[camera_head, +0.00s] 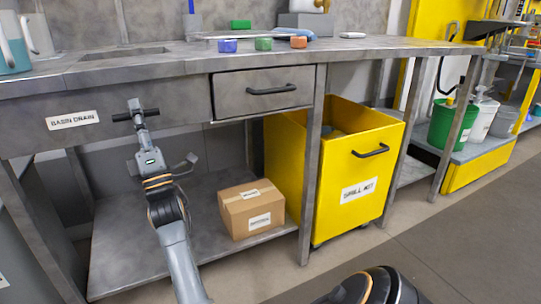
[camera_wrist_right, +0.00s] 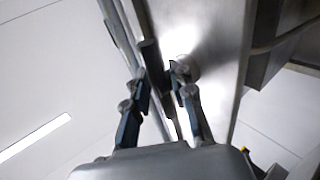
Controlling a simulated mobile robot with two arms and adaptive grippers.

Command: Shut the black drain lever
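The black drain lever (camera_head: 122,116) is a dark bar on the front of the grey bench, just right of the BASIN DRAIN label (camera_head: 73,120). It lies roughly level in the head view. My right gripper (camera_head: 137,108) reaches up to it from below and crosses its middle, hiding part of it. In the right wrist view, the lever (camera_wrist_right: 164,82) runs between the two fingers of my right gripper (camera_wrist_right: 160,84). The fingers lean inward and look shut on it, one on each side. My left gripper is not in view.
The bench's lower shelf holds a cardboard box (camera_head: 252,208). A drawer (camera_head: 262,91) sits right of the lever, and a yellow bin (camera_head: 345,180) stands under the bench. Small coloured blocks lie on top. The floor at right is clear.

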